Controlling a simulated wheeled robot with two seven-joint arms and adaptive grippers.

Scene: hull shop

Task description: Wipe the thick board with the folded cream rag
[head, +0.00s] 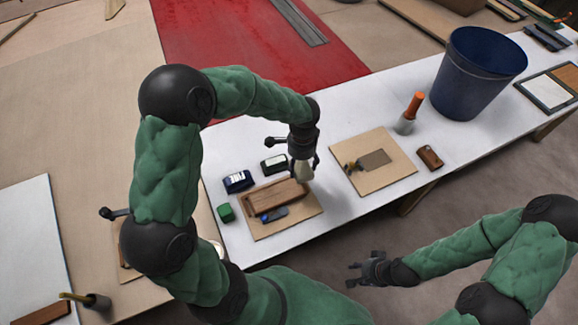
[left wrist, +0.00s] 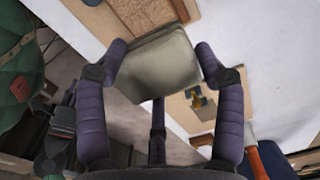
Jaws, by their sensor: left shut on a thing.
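The thick brown board (head: 270,203) lies on a thin plywood sheet on the white table in the head view. My left gripper (head: 302,168) is over the right end of that board, fingers pointing down. It is shut on the folded cream rag (left wrist: 158,68), which spans between the purple fingers in the left wrist view. Part of the board (left wrist: 145,14) shows just beyond the rag there. I cannot tell whether the rag touches the board. My right gripper (head: 357,273) is open and empty, off the table's front edge.
A blue tool (head: 274,214) lies against the board's front. A green block (head: 226,213), a dark blue box (head: 238,181) and a green-white box (head: 273,165) stand close by. To the right are a plywood sheet with a scraper (head: 374,159), an orange-handled brush (head: 411,112) and a blue bucket (head: 478,72).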

